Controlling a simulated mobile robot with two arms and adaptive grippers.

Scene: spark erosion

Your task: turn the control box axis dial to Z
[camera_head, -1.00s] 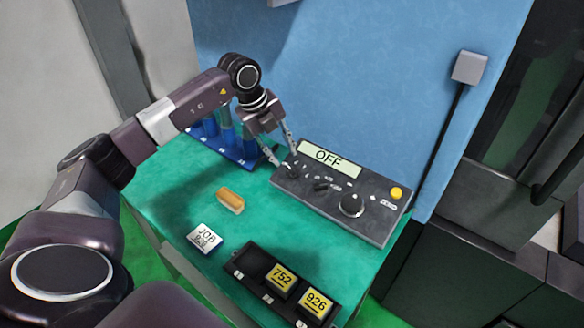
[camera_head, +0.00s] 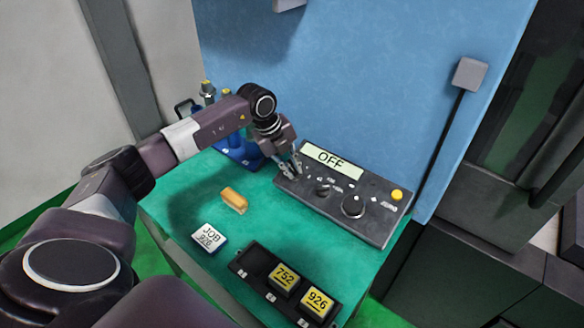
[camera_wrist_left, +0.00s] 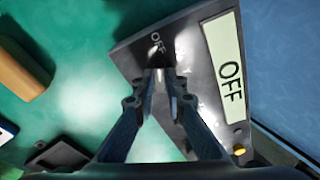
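The grey control box (camera_head: 375,218) stands on the green table against the blue wall, and its display (camera_head: 332,160) reads OFF. My left gripper (camera_head: 290,173) is at the box's left end, over the leftmost dial, which it mostly hides in the head view. In the left wrist view my two fingers (camera_wrist_left: 159,76) are close together on either side of the small axis dial (camera_wrist_left: 157,62), with an OFF mark just beyond it. The fingers look shut on the dial. The dial's pointer is not clear. My right gripper is not in view.
A smaller knob (camera_head: 322,189), a large knob (camera_head: 353,206) and a yellow button (camera_head: 397,195) are on the same panel. A black tray (camera_head: 256,277) holds blocks 752 and 926. A JOB block (camera_head: 209,238) and an orange block (camera_head: 234,200) lie left. A blue rack (camera_head: 243,153) stands behind.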

